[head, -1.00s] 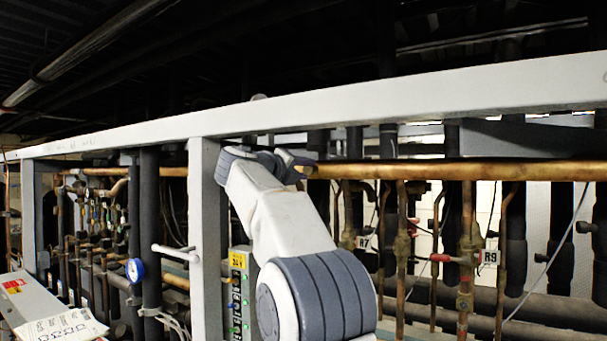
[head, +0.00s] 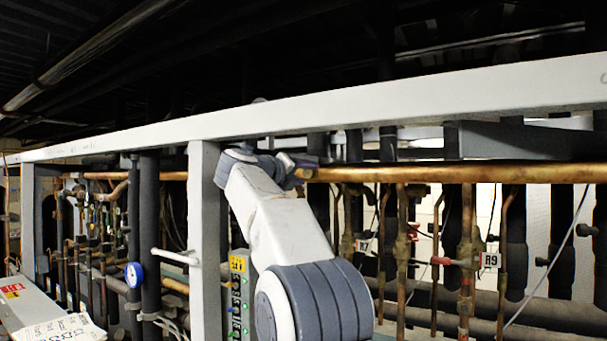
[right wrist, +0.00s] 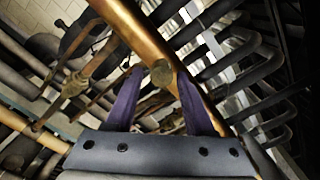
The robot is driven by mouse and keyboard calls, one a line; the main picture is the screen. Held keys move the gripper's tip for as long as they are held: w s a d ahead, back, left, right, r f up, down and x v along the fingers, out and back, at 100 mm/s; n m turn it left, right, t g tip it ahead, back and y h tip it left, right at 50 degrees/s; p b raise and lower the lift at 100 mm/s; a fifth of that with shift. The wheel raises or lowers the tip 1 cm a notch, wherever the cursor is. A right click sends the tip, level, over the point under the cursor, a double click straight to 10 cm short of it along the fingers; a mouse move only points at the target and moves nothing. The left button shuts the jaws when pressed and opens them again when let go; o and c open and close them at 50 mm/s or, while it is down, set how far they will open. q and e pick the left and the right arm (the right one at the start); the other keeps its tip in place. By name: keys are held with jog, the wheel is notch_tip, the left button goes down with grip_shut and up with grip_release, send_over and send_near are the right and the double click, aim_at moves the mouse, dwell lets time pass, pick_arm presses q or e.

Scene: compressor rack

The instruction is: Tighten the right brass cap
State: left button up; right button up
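A round brass cap (right wrist: 163,73) shows in the right wrist view, in front of a thick copper pipe (right wrist: 135,30). My right gripper (right wrist: 161,72) is open, with one dark purple finger on each side of the cap. Narrow gaps seem to show between the fingers and the cap; I cannot tell whether either touches. In the head view my right gripper (head: 308,166) is at the left part of the horizontal copper pipe (head: 440,173), just below the white beam. The wrist partly hides the gripper there. My left gripper is not in view.
A white beam (head: 400,101) runs above the pipe, and a white post (head: 204,240) stands left of my right arm. Vertical copper pipes with valves (head: 466,250) fill the right side. A blue gauge (head: 134,274) is at left.

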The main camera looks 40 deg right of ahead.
jog(key=shift+r, duration=0.1)
jog(key=b+v, duration=0.4)
jog(key=v, duration=0.6)
jog(key=shift+a, duration=0.2)
